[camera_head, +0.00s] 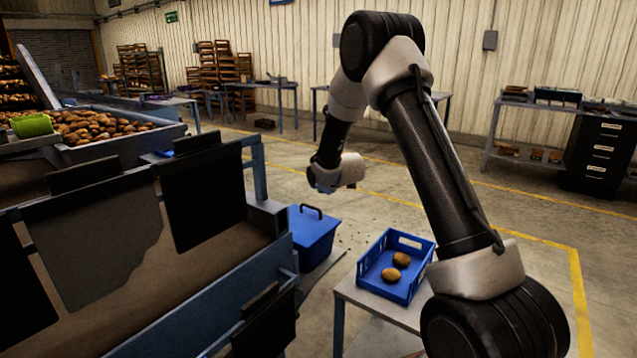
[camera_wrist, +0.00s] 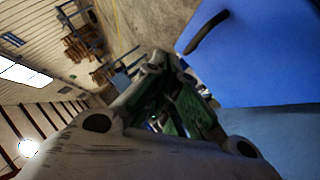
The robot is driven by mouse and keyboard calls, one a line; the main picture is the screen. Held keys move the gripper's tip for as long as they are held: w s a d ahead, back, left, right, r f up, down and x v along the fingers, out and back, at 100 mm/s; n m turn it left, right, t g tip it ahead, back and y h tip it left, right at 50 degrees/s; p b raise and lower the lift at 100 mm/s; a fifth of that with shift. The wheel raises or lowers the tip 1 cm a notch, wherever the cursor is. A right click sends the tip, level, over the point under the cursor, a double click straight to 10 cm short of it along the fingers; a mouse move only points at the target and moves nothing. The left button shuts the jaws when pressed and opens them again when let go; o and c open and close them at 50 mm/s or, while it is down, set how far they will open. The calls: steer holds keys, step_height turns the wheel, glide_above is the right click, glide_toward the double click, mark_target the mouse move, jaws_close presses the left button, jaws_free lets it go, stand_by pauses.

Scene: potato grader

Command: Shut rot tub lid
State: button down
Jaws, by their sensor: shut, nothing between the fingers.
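My gripper (camera_wrist: 165,68) is shut and empty, left of the lid and handle in the wrist view. In the head view my wrist is above and right of the tub. Contact cannot be told.
The grader frame (camera_head: 205,330) with dark hanging flaps stands on the left, close to the tub. A blue crate (camera_head: 362,279) with two potatoes rests on a small table (camera_head: 352,298) to the right. Open floor lies behind the tub.

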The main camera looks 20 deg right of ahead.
glide_above(327, 216)
step_height(327, 216, down, 9)
steer(key=shift+r, duration=0.15)
steer(key=shift+w+d+f, duration=0.1)
steer(key=shift+d+f, duration=0.05)
steer(key=shift+f, duration=0.45)
steer(key=shift+w+d+f, duration=0.1)
steer(key=shift+d+f, duration=0.05)
steer(key=shift+f, duration=0.45)
